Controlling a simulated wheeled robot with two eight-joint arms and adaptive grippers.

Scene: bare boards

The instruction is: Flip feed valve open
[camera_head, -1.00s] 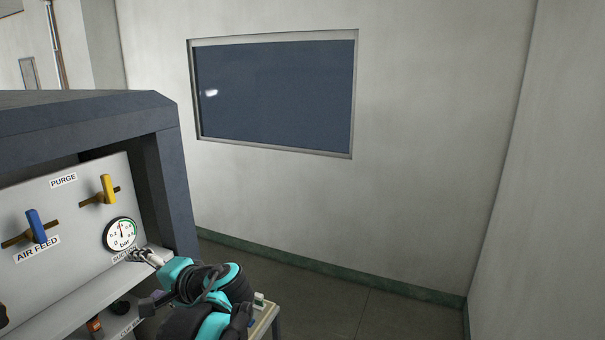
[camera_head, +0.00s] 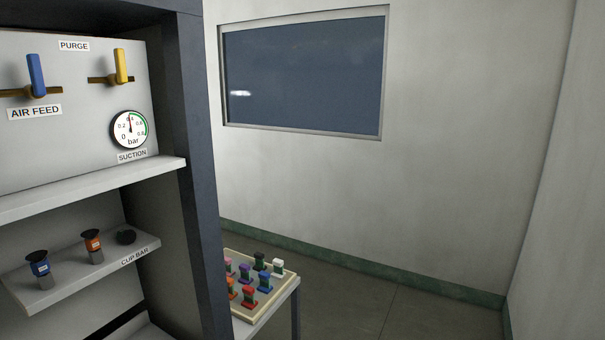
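The blue-handled valve (camera_head: 37,76) labelled AIR FEED is on the white panel (camera_head: 75,100) at the left. Its handle stands upright, across its brass horizontal pipe. A yellow-handled valve (camera_head: 121,66) by the PURGE label stands upright in the same way to its right. Below the yellow valve, a round suction gauge (camera_head: 129,129) has its needle pointing nearly straight up. Neither of my grippers shows in the head view now.
A dark frame post (camera_head: 197,150) edges the panel on the right. A white ledge (camera_head: 95,188) juts out below the panel. A lower cup bar shelf (camera_head: 90,270) holds several suction cups. A tray (camera_head: 262,305) of coloured pieces stands right of the post. Open floor lies farther right.

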